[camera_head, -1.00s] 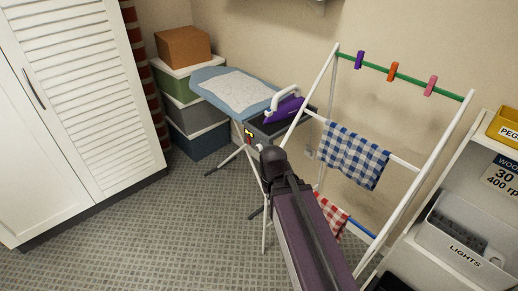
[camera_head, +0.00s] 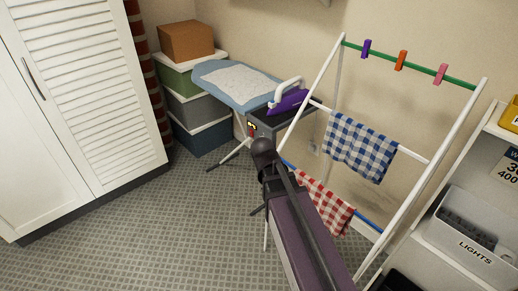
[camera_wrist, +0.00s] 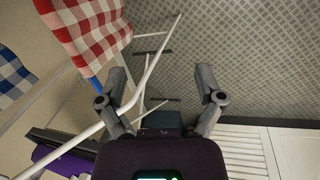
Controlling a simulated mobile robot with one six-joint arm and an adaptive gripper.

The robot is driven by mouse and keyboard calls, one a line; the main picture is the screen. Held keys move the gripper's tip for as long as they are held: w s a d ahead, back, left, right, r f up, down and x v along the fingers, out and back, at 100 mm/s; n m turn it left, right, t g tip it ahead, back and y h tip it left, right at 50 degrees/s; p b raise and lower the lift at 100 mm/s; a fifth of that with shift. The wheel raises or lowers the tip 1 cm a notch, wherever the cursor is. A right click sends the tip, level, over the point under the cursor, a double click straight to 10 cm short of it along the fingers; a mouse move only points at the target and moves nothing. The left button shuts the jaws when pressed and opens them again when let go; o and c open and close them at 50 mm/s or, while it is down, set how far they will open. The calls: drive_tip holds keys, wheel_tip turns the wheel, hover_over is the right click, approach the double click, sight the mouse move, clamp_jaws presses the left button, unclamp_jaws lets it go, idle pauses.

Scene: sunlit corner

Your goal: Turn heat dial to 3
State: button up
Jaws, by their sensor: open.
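A purple iron (camera_head: 287,101) with a white handle sits on the dark end (camera_head: 268,122) of the blue ironing board (camera_head: 212,78). A small yellow and red mark (camera_head: 251,127) shows on that end's side; I cannot make out a heat dial or its setting. In the head view, my arm's end is in front of and below the board's end, and my fingers are hidden. In the wrist view, my gripper (camera_wrist: 161,72) is open and empty, with its fingers wide apart. Part of the purple iron (camera_wrist: 55,158) shows at lower left there.
A white drying rack (camera_head: 300,115) stands close to my arm on the right, with a blue checked cloth (camera_head: 357,147) and a red checked cloth (camera_head: 325,205). Stacked boxes (camera_head: 200,105) stand behind the board. A white cupboard (camera_head: 85,95) is at left. Floor (camera_head: 150,230) before it is clear.

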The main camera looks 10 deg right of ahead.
drive_tip(key=w+a+f+n+t+h+b, duration=0.1)
drive_tip(key=w+f+n+h+b, duration=0.3)
drive_tip(key=w+n+b, duration=0.3)
drive_tip(key=w+f+n+t+h+b, duration=0.2)
drive_tip(key=w+f+n+h+b, duration=0.2)
drive_tip(key=w+b, duration=0.4)
drive_tip(key=w+a+n+t+h+b, duration=0.4)
drive_tip(key=w+a+n+b, duration=0.5)
drive_tip(key=w, duration=0.3)
drive_tip(key=shift+w+a+r+n+h, duration=0.2)
drive_tip(key=shift+w+a+n+h, duration=0.1)
drive_tip(key=shift+a+n+h, duration=0.3)
drive_tip(key=shift+d, duration=0.2)
drive_tip(key=x, duration=1.3)
drive_tip(key=shift+w+d+r, duration=0.2)
drive_tip(key=shift+w, duration=0.05)
drive_tip(key=c, duration=1.2)
